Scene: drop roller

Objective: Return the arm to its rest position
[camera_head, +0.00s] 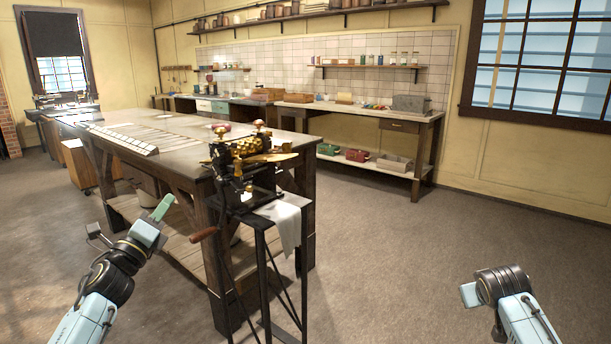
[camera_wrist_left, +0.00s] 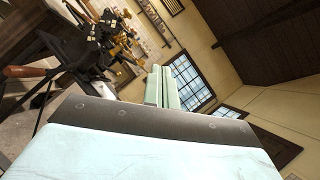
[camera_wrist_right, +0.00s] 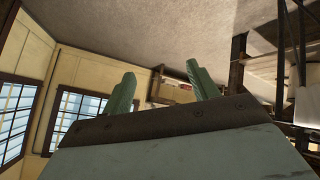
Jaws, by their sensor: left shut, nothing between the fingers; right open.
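My left gripper (camera_head: 163,208) is raised at the lower left in the head view, in front of the long workbench's near end and to the left of the roller machine. In the left wrist view its two pale green fingers (camera_wrist_left: 162,88) are together with nothing between them. My right arm shows at the lower right in the head view, over bare floor, with its gripper's fingers hidden there. In the right wrist view the right gripper's fingers (camera_wrist_right: 160,88) are spread apart and empty. The black and gold roller machine (camera_head: 243,160) stands on a dark metal stand (camera_head: 262,250).
A wooden crank handle (camera_head: 204,234) juts out left of the stand, near my left gripper. A white cloth (camera_head: 286,224) hangs from the stand. The long workbench (camera_head: 185,160) runs back on the left. A side bench (camera_head: 360,115) lines the back wall. Carpet on the right is clear.

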